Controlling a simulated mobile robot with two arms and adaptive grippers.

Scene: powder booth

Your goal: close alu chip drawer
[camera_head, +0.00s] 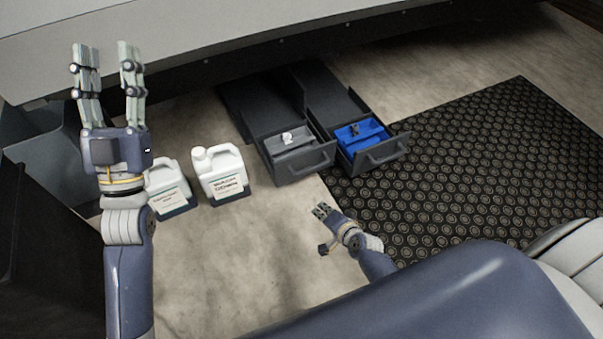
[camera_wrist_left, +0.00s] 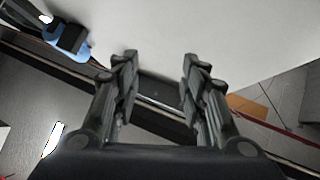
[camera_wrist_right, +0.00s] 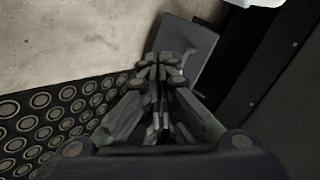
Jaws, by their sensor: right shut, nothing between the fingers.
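Two dark drawers stand pulled out below the big light-grey machine. The left drawer (camera_head: 301,168) holds a grey bin (camera_head: 291,137) with a small pale item. The right drawer (camera_head: 375,158) holds a blue bin (camera_head: 362,134) with a small dark item. No readable label shows which is the alu chip drawer. My right gripper (camera_head: 322,211) is shut and empty, in front of the drawers and apart from them. In the right wrist view its fingers (camera_wrist_right: 157,62) overlap a grey panel with a handle (camera_wrist_right: 188,55). My left gripper (camera_head: 103,58) is open and raised at the left, far from the drawers.
Two white jugs, one (camera_head: 220,172) nearer the drawers and one (camera_head: 167,186) further left, stand on the floor left of the drawers. A black mat with rings (camera_head: 480,170) lies on the right.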

